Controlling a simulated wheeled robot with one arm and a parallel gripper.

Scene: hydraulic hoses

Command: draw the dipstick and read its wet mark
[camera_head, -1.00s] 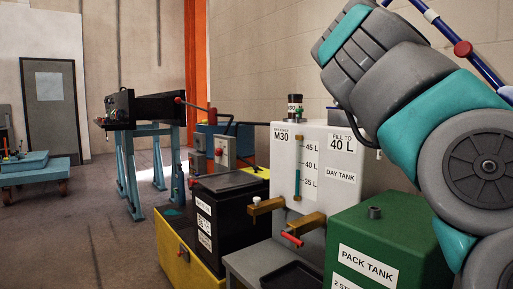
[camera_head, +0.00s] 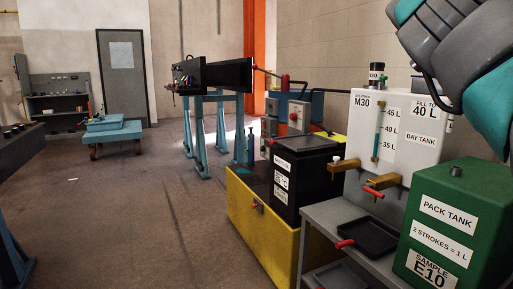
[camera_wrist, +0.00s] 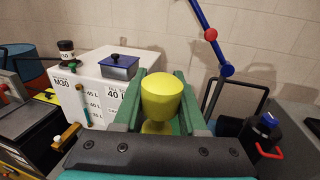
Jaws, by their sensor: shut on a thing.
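My gripper (camera_wrist: 162,82) has its green jaws shut on a rounded yellow knob (camera_wrist: 161,100) in the wrist view. The knob looks like the dipstick's handle. Its stick and any wet mark are hidden behind the knob and the gripper body. In the head view my arm crosses the upper right corner, and my gripper is out of frame. The green pack tank (camera_head: 447,223) stands at the lower right, with a small dark cap on top. The white day tank (camera_head: 417,165) stands beyond it, with a sight gauge and level marks.
A black tray (camera_head: 367,238) lies on the grey stand below brass taps (camera_head: 381,182). A yellow box (camera_head: 245,205) holds a black tank. A blue cart (camera_head: 114,130) stands further back, a dark bench at the left edge.

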